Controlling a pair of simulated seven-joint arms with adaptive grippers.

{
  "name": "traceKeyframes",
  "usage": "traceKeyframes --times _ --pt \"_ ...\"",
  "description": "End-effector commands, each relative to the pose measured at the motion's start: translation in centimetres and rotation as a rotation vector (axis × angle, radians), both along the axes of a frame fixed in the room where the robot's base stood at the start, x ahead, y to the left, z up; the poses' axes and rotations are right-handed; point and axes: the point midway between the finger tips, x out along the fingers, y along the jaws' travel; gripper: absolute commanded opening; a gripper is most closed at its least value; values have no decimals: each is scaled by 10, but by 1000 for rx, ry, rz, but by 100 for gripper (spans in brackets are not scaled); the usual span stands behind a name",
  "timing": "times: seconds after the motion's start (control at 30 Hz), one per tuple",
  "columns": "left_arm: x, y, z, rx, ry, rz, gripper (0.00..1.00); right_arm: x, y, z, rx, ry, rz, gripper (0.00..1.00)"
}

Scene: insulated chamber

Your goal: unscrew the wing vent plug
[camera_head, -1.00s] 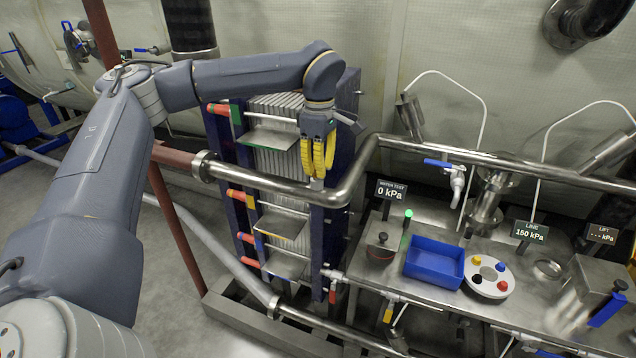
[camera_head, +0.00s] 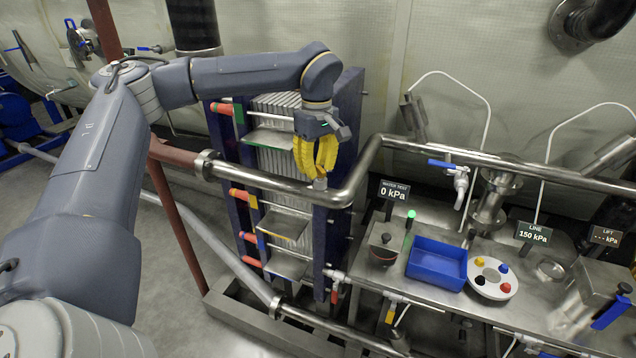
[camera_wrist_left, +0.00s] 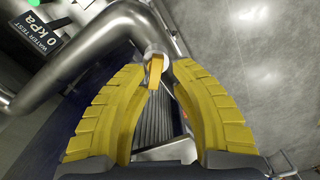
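The wing vent plug (camera_wrist_left: 155,70) shows in the left wrist view as an orange wing on a pale fitting at the metal pipe (camera_wrist_left: 100,50). In the head view, the plug (camera_head: 320,176) is mostly hidden by the yellow fingers at the pipe's bend. My left gripper (camera_head: 319,172) points down just over it. The wrist view of the left gripper (camera_wrist_left: 162,66) shows its fingers spread, one each side of the wing, with gaps between. I cannot tell whether the tips reach around the wing. My right gripper is not in view.
The steel pipe (camera_head: 270,183) runs in front of the blue-framed plate stack (camera_head: 330,235). On the steel bench are a blue bin (camera_head: 437,262), a round white tray (camera_head: 494,280) and a "0 kPa" water test sign (camera_head: 394,191). A blue-handled valve (camera_head: 446,164) hangs from the pipe.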

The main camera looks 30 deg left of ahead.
Motion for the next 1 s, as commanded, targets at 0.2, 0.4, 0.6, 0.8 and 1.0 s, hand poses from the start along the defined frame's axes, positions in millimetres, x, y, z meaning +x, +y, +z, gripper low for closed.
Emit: traceKeyframes --times 0.2,0.4,0.6,0.8,1.0 --pt "0 -4 2 -2 -2 -8 23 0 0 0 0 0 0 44" --pt "0 -5 12 -2 -4 -10 23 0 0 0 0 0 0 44" --pt "0 -5 31 -2 -5 -10 23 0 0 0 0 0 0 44" --pt "0 -5 49 -3 -2 -10 23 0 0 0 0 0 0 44" --pt "0 -6 52 -3 0 -11 23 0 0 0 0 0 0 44"
